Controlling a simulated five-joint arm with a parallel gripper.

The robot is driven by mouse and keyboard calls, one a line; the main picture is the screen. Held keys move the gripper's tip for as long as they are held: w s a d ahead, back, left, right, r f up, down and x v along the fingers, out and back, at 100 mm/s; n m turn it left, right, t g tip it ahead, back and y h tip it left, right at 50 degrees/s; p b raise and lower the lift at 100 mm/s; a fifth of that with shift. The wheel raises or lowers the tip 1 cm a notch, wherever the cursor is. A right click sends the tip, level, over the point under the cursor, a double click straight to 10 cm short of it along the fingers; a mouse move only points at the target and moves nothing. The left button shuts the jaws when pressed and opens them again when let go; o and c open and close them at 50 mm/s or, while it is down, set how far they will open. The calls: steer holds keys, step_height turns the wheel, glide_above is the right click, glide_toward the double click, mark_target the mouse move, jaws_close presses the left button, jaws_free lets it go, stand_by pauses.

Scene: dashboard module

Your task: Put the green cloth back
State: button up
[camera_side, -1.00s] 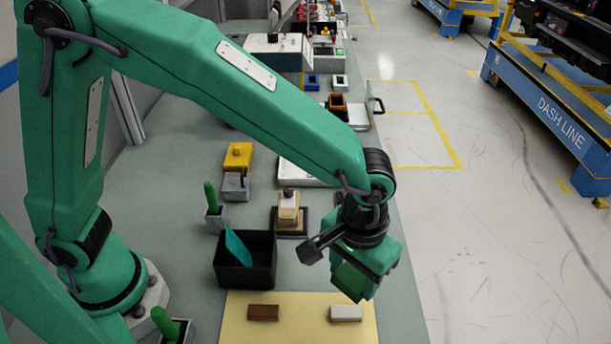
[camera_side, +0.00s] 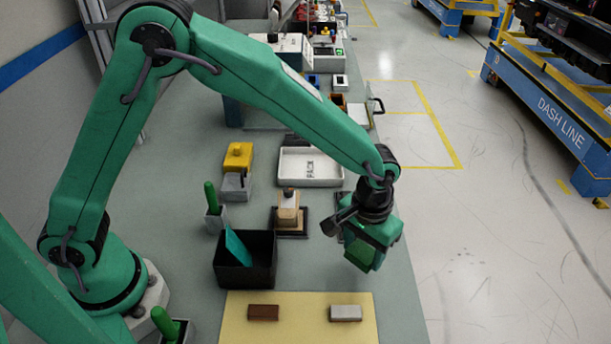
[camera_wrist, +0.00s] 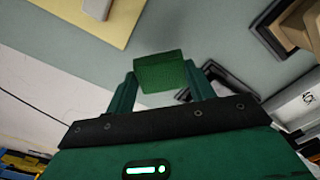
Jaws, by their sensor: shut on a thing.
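The green cloth (camera_side: 360,254) shows as a small dark-green block at the lower end of my gripper (camera_side: 364,262). In the wrist view the green cloth (camera_wrist: 161,76) sits between the two fingers of my gripper (camera_wrist: 161,71), which is shut on it. It is held in the air near the bench's right edge, just beyond the pale yellow mat (camera_side: 295,327) in the side view. Part of the cloth is hidden by the fingers.
A black bin (camera_side: 246,277) with a teal sheet in it stands left of my gripper. A wooden block on a dark base (camera_side: 288,219) is behind the bin. On the mat lie a brown block (camera_side: 263,312) and a white block (camera_side: 345,313). A white tray (camera_side: 310,181) is further back.

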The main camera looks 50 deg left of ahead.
mark_target(363, 253)
steer(key=shift+f, duration=1.95)
steer(key=shift+f, duration=0.15)
steer(key=o, duration=0.9)
steer(key=shift+o, duration=0.2)
step_height(363, 253, up, 12)
steer(key=shift+r, duration=0.2)
